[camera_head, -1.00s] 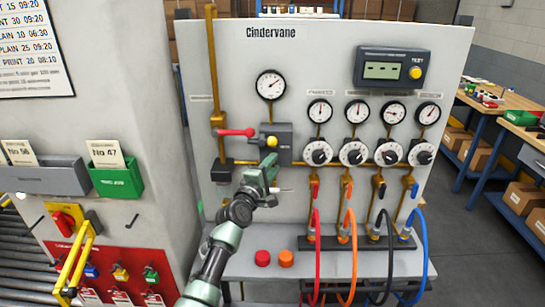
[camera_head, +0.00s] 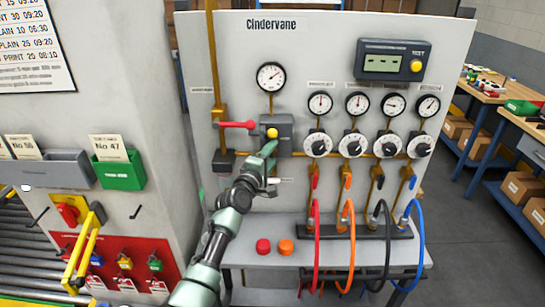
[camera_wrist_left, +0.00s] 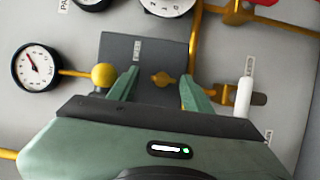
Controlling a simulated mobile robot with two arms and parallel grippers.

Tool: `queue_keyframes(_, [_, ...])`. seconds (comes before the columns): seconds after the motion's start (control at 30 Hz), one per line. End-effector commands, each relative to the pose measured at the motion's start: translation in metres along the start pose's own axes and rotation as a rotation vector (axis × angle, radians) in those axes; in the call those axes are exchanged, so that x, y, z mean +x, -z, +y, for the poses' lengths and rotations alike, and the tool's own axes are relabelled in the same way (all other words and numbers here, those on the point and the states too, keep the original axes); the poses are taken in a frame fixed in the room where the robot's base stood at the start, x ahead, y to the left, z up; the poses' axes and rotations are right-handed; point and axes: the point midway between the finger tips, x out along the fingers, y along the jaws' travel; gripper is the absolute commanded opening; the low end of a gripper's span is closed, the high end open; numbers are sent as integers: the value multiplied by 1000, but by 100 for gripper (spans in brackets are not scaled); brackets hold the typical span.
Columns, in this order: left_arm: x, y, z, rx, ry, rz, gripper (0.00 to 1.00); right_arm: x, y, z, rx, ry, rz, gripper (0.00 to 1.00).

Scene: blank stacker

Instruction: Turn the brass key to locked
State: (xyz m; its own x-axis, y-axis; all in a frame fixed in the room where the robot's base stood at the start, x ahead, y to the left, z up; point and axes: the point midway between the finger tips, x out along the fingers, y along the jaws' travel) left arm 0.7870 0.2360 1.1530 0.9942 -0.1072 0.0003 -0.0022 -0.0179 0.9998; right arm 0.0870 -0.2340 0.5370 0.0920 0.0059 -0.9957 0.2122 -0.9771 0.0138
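The brass key (camera_wrist_left: 164,79) shows in the left wrist view on the face of a dark grey box (camera_wrist_left: 150,52). Its bow lies roughly crosswise in that picture. My left gripper (camera_wrist_left: 158,92) is open, with one green finger on each side of the key and a gap to each. In the head view my left gripper (camera_head: 268,152) is in front of the lower part of the grey box (camera_head: 285,125) and hides the key. A yellow ball knob (camera_head: 272,132) sits on the box, and shows beside the left finger in the wrist view (camera_wrist_left: 104,75). My right gripper is not in view.
A red-handled lever (camera_head: 237,125) on a brass pipe is left of the box. A round gauge (camera_head: 271,77) is above it. Several dials and coloured hoses stand to the right.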

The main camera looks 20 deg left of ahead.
Motion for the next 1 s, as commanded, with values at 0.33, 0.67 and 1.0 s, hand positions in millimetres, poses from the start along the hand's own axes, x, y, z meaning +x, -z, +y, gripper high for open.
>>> queue_keyframes(0.33, [-2,-3,-3,-3,4,-5,51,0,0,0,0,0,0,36])
queue_keyframes(0.67, [-42,-2,-4,-4,4,-3,51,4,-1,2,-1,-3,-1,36])
queue_keyframes(1.0, [-76,0,-3,-3,4,-2,51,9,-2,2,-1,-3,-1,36])
